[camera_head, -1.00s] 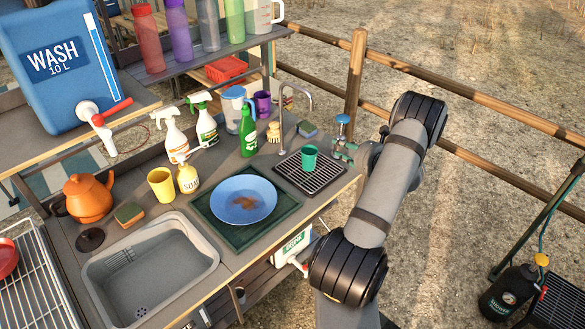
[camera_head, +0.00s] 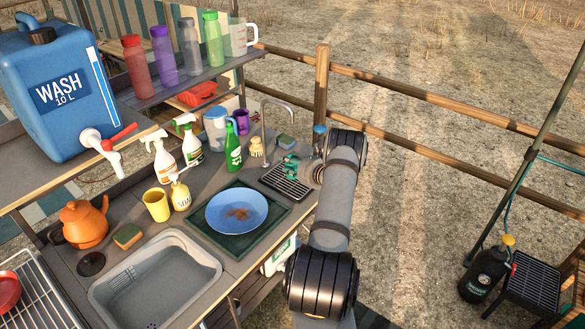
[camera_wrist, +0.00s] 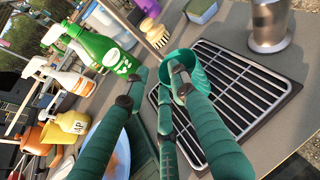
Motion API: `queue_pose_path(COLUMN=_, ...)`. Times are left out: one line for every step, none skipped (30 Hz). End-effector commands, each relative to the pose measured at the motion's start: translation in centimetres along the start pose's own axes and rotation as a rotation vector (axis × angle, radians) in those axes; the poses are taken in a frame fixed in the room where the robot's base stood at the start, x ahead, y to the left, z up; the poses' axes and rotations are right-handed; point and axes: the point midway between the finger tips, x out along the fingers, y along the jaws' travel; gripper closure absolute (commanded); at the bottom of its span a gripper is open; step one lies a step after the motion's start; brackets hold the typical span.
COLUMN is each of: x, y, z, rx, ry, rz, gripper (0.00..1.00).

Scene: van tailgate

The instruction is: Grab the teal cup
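The teal cup (camera_wrist: 205,73) is near the black drain rack in the wrist view, partly hidden by the right finger of my gripper (camera_wrist: 159,74). The dark-green fingers are apart. The right fingertip overlaps the cup's mouth; I cannot tell whether it is inside or in front of it. The left finger is clear of the cup. In the head view my gripper (camera_head: 291,170) is over the rack, and the cup is hard to separate from the green fingers.
The black drain rack (camera_head: 271,181) has a metal tap (camera_head: 264,112) behind it. A blue plate (camera_head: 236,213) on a green mat lies to the left. A green bottle (camera_head: 232,146), a brush (camera_head: 256,148) and a sponge (camera_head: 286,141) stand nearby. A metal canister (camera_wrist: 270,25) stands beyond the rack.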

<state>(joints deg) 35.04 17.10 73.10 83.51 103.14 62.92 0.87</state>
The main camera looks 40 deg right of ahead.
Motion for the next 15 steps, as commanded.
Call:
queue_pose_path(x=-0.01, y=-0.05, z=-0.03, rx=0.000, ry=0.000, rz=-0.001, gripper=0.74)
queue_pose_path(x=-0.02, y=-0.05, z=-0.03, rx=0.000, ry=0.000, rz=-0.001, gripper=0.74)
queue_pose_path(x=-0.02, y=-0.04, z=-0.03, rx=0.000, ry=0.000, rz=-0.001, gripper=0.74)
queue_pose_path(x=-0.03, y=-0.04, z=-0.03, rx=0.000, ry=0.000, rz=-0.001, gripper=0.74)
queue_pose_path(x=-0.03, y=-0.04, z=-0.03, rx=0.000, ry=0.000, rz=-0.001, gripper=0.76)
queue_pose_path(x=-0.03, y=-0.04, z=-0.03, rx=0.000, ry=0.000, rz=-0.001, gripper=0.79)
queue_pose_path(x=-0.04, y=-0.04, z=-0.03, rx=0.000, ry=0.000, rz=-0.001, gripper=0.80)
queue_pose_path(x=-0.04, y=-0.04, z=-0.02, rx=0.000, ry=0.000, rz=-0.001, gripper=0.82)
queue_pose_path(x=-0.04, y=-0.04, z=-0.02, rx=0.000, ry=0.000, rz=0.000, gripper=0.84)
queue_pose_path(x=-0.05, y=-0.04, z=-0.02, rx=0.000, ry=0.000, rz=0.000, gripper=0.86)
queue_pose_path(x=-0.05, y=-0.04, z=-0.02, rx=0.000, ry=0.000, rz=0.000, gripper=0.88)
queue_pose_path(x=-0.05, y=-0.04, z=-0.02, rx=0.000, ry=0.000, rz=0.000, gripper=0.90)
queue_pose_path(x=-0.05, y=-0.04, z=-0.01, rx=0.000, ry=0.000, rz=-0.001, gripper=0.92)
queue_pose_path(x=-0.05, y=-0.04, z=-0.02, rx=0.000, ry=0.000, rz=-0.001, gripper=0.94)
queue_pose_path(x=-0.06, y=-0.04, z=-0.01, rx=0.000, ry=0.000, rz=-0.001, gripper=0.96)
